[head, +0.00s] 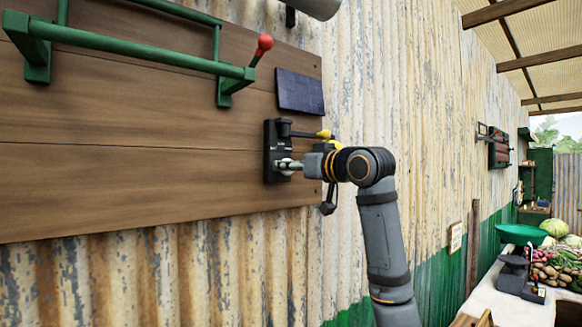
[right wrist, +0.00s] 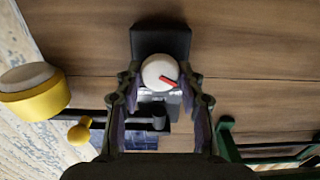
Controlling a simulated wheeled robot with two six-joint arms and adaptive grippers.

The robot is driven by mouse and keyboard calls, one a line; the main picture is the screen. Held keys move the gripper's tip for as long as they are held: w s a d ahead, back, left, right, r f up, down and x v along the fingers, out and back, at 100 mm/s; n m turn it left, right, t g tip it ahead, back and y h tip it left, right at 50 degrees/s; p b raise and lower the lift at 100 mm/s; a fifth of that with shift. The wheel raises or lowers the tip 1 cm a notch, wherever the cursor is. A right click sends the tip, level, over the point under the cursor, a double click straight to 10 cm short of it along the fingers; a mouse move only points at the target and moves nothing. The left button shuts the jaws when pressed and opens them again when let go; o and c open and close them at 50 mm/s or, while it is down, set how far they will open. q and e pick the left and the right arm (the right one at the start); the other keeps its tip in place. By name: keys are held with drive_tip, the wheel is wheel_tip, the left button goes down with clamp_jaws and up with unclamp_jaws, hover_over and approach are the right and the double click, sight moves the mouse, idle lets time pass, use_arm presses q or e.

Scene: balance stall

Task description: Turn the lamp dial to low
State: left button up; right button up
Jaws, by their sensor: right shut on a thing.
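The lamp dial (right wrist: 160,72) is a round, pale knob with a red pointer line. In the right wrist view the pointer slants down to the right. The dial sits on a black plate (right wrist: 160,40), also in the head view (head: 270,160), fixed to the board. My right gripper (right wrist: 160,80) has its two fingers on either side of the dial and is shut on it. In the head view the gripper (head: 288,165) reaches the plate's lower part and hides most of the dial. The setting labels are too small or hidden to read. My left gripper is not in view.
A lever with a yellow knob (head: 324,134) sticks out just above my gripper. A dark panel (head: 300,92) is above it. A green bar frame (head: 130,52) with a red ball (head: 265,42) is at upper left. A produce table (head: 510,305) stands at right.

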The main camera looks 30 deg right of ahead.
drive_tip(key=shift+d+m+b, duration=0.15)
drive_tip(key=shift+m+b, duration=1.85)
drive_tip(key=shift+m, duration=3.8)
drive_tip(key=o, duration=1.1)
drive_tip(key=shift+o, duration=0.2)
drive_tip(key=shift+s+d, duration=0.1)
